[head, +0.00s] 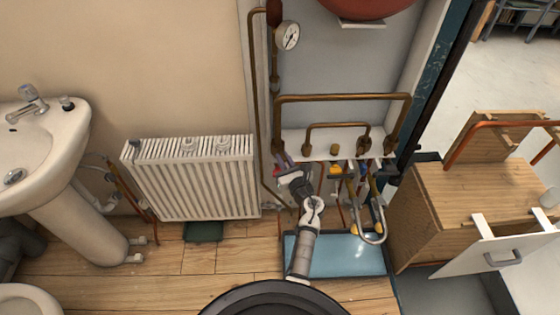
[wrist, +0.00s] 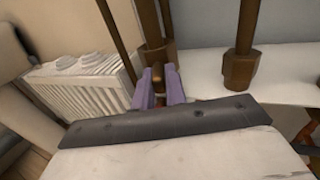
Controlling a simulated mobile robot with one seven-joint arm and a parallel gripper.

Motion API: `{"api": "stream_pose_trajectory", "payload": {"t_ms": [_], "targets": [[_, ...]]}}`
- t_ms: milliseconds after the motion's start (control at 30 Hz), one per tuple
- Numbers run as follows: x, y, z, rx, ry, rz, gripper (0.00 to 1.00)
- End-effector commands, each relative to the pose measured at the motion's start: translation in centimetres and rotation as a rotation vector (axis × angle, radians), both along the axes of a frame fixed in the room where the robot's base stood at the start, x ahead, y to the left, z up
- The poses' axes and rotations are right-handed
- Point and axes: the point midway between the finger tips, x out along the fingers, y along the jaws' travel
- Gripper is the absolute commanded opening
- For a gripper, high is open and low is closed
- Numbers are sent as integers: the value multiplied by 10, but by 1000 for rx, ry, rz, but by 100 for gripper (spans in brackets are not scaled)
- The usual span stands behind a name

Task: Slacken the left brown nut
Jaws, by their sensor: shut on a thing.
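In the head view my gripper (head: 282,164) reaches up to the left end of the ledge. A second brown nut (wrist: 240,68) stands apart to the right.
A white radiator (head: 195,180) is close on the left. A pressure gauge (head: 288,36) is above. Hanging tools and a curved metal pipe are right of my arm, over a blue tray (head: 330,258). A wooden cabinet (head: 430,225) with an open drawer stands at right.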

Motion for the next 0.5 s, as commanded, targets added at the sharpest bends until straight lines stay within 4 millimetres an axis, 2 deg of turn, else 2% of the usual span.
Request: {"api": "stream_pose_trajectory", "payload": {"t_ms": [67,500], "targets": [[4,-7,1,0,-9,48,0],[9,-14,2,0,-8,249,0]]}}
